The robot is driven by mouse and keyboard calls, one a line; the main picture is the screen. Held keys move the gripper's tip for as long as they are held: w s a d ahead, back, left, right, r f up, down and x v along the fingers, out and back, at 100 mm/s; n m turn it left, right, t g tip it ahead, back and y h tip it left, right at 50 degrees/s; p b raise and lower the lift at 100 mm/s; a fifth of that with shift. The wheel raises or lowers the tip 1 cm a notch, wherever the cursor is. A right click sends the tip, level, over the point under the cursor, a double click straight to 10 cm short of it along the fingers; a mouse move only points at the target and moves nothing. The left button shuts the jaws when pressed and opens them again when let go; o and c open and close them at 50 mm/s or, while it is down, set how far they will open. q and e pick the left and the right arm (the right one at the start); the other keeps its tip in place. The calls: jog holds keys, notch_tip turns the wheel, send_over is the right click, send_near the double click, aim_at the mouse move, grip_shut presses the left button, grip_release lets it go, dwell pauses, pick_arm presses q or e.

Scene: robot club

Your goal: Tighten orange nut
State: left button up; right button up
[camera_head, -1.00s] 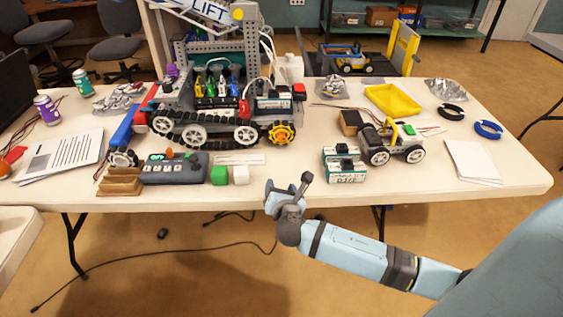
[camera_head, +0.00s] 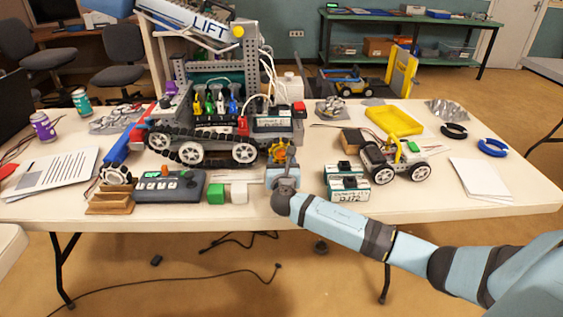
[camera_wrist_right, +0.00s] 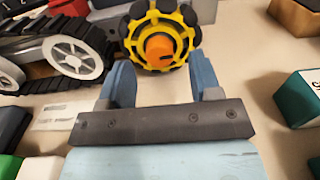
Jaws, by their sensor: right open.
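The orange nut (camera_wrist_right: 159,47) sits at the centre of a yellow and black wheel (camera_wrist_right: 183,17) on the tracked robot, and it faces me in the right wrist view. The yellow wheel also shows in the head view (camera_head: 281,152), partly hidden behind my right gripper. My right gripper (camera_wrist_right: 163,80) is open and empty. Its two blue fingers point at the wheel, below and either side of the nut, apart from it as far as I can tell. In the head view the right gripper (camera_head: 283,172) is over the table's front part. My left gripper is not in view.
The tracked robot (camera_head: 216,147) fills the table's middle left. Green (camera_head: 216,193) and white (camera_head: 239,192) cubes lie left of my gripper, with a grey controller (camera_head: 171,187) beyond. Battery boxes (camera_head: 347,186) and a small wheeled car (camera_head: 397,160) stand close on the right.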

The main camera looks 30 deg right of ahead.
aim_at(281, 155)
jog(key=shift+x, duration=0.85)
jog(key=shift+w+d, duration=0.1)
jog(key=shift+w, duration=0.05)
jog(key=c, duration=0.9)
jog(key=shift+c, duration=0.2)
